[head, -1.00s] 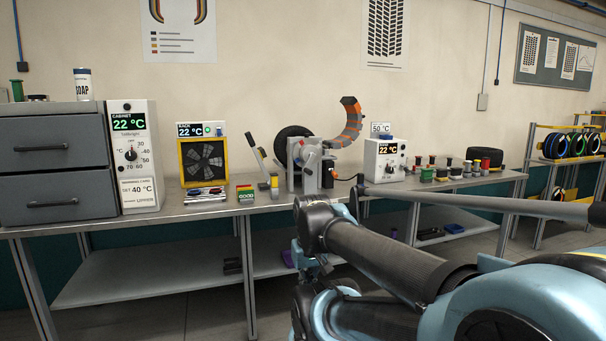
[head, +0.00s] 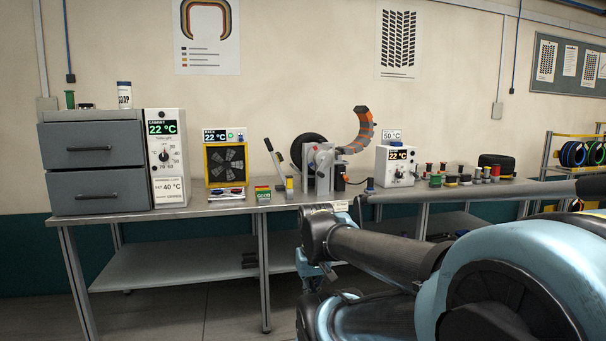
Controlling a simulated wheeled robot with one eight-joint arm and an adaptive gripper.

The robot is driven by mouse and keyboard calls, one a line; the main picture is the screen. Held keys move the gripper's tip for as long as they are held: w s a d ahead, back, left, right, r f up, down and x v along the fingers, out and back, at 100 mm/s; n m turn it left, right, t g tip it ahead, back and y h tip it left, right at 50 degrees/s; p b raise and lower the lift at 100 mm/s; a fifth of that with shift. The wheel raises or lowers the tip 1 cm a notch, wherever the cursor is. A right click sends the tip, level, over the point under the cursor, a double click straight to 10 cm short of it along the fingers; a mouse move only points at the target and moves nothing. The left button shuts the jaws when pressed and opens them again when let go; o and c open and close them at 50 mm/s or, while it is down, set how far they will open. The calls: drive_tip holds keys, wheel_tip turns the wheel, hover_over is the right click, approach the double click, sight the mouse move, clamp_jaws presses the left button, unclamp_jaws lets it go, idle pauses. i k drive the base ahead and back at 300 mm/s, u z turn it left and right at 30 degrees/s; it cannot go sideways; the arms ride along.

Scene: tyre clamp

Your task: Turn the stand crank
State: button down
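The grey stand (head: 322,181) is on the bench near the middle of the head view. A dark tyre (head: 302,146) shows behind its left side, and a curved orange-and-grey segmented piece (head: 363,128) rises at its right. Small red and pale parts show on the stand's front; which of them is the crank is too small to tell. My arm reaches in from the right, in front of the bench and well short of the stand. Its far end is folded down behind the dark elbow. My gripper's fingers are not clearly visible there, and nothing touches the stand.
A lever with a dark handle (head: 269,146) leans left of the stand. A fan rack (head: 226,165) and a drawer cabinet (head: 93,160) stand farther left. A white control box (head: 394,166) and several small spools are to the right. Floor is clear before the bench's left half.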

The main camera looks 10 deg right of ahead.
sight(324, 160)
drive_tip(key=u, duration=0.35)
drive_tip(key=i, duration=0.95)
drive_tip(key=u, duration=0.15)
